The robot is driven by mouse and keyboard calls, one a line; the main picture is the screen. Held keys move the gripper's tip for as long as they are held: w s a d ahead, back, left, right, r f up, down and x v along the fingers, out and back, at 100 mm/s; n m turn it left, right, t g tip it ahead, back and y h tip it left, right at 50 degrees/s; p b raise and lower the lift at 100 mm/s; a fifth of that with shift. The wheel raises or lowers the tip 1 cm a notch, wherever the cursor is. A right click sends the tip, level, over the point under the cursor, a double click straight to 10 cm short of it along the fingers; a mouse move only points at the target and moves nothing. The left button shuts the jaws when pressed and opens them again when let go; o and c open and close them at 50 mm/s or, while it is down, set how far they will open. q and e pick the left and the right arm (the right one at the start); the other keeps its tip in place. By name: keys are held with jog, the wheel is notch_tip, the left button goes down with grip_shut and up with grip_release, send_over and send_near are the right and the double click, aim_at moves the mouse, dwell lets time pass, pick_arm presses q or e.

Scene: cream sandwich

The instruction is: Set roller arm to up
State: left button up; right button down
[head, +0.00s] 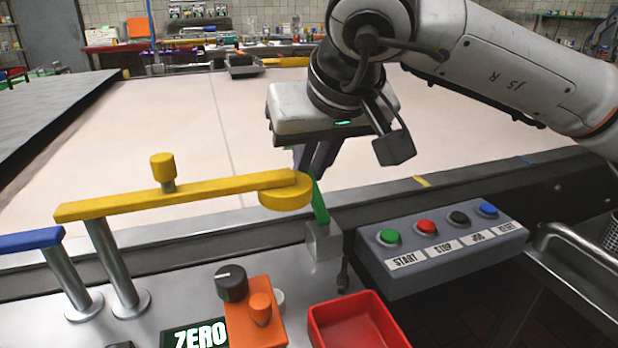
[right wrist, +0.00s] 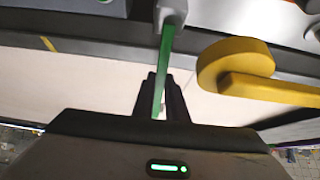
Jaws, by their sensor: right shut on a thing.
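My right gripper (head: 316,160) reaches in from the upper right, pointing down, its fingers shut on a thin green lever (head: 320,204). The lever rises from a small grey block (head: 324,243) on the machine's edge and leans slightly left. In the right wrist view the green lever (right wrist: 164,62) runs between the dark fingers (right wrist: 161,100). A long yellow arm (head: 180,195) lies roughly level beside it, with an upright knob and a round end near the lever. I cannot tell which part is named the roller arm. My left gripper is out of view.
A control box (head: 440,245) with START and STOP buttons stands right of the lever. A red tray (head: 357,325), an orange block with a black knob (head: 232,283) and a ZERO display (head: 195,335) are in front. A blue bar (head: 30,240) is at left. The wide pale belt (head: 180,120) behind is clear.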

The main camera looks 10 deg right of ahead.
jog(key=shift+r, duration=0.1)
jog(key=c, duration=1.8)
grip_release()
jog(key=shift+o, duration=0.2)
jog(key=p+v, duration=0.1)
jog(key=v, duration=0.9)
jog(key=shift+s, duration=0.15)
